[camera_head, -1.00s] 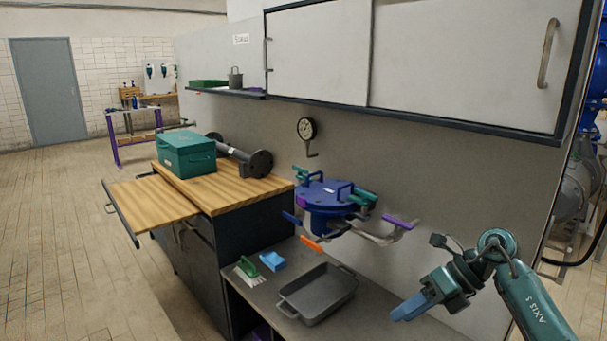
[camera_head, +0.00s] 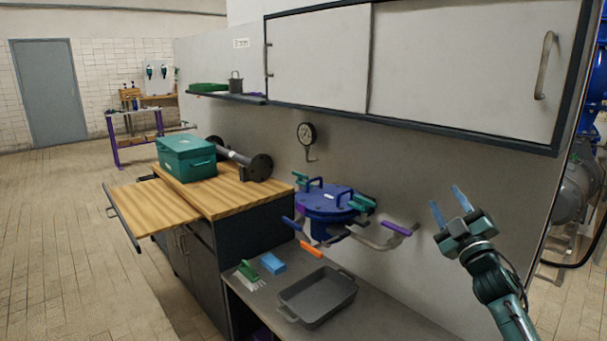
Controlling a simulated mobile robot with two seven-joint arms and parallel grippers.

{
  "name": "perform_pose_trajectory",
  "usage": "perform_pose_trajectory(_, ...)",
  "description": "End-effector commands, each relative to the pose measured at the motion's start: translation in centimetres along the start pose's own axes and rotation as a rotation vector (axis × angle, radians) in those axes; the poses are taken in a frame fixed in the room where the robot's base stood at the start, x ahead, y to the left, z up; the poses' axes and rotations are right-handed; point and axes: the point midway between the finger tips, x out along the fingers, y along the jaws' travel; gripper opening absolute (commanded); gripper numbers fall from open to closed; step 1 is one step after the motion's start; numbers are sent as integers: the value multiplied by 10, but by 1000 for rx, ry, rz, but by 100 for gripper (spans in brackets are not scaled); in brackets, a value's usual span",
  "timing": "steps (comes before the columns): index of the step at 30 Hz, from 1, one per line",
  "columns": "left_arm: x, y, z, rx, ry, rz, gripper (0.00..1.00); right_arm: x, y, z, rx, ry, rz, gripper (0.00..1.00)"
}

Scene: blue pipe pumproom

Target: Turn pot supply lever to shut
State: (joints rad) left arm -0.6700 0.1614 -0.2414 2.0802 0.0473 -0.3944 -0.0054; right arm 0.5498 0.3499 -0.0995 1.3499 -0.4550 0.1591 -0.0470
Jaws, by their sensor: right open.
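A blue lidded pot (camera_head: 326,203) is mounted at the wall above the lower bench. Several coloured levers are around it: a purple-handled lever (camera_head: 399,229) on the right-hand pipe, an orange-handled lever (camera_head: 311,248) below the front, and a blue-handled lever (camera_head: 292,223) at the left. I cannot tell by any label which is the supply lever. My right gripper (camera_head: 444,195) is open and empty, its two blue fingers pointing up and left. It is right of the purple handle and apart from it. My left gripper is out of view.
A grey tray (camera_head: 318,315), a blue block (camera_head: 273,264) and a green-handled brush (camera_head: 249,271) lie on the lower bench. A pressure gauge (camera_head: 306,133) is on the wall. Wall cabinets (camera_head: 450,65) overhang the area. A wooden worktop (camera_head: 225,195) bears a teal toolbox (camera_head: 187,158).

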Motion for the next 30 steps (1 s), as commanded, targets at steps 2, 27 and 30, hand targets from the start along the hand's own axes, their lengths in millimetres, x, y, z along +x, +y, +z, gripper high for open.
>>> perform_pose_trajectory(2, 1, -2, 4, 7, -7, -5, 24, -2, -1, 27, 131, -141, 4, 42)
perform_pose_trajectory(27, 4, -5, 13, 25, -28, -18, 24, -281, -241, 36, 662, -706, -430, 42)
perform_pose_trajectory(30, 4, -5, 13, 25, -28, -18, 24, -343, -263, 8, 718, -753, -494, 42)
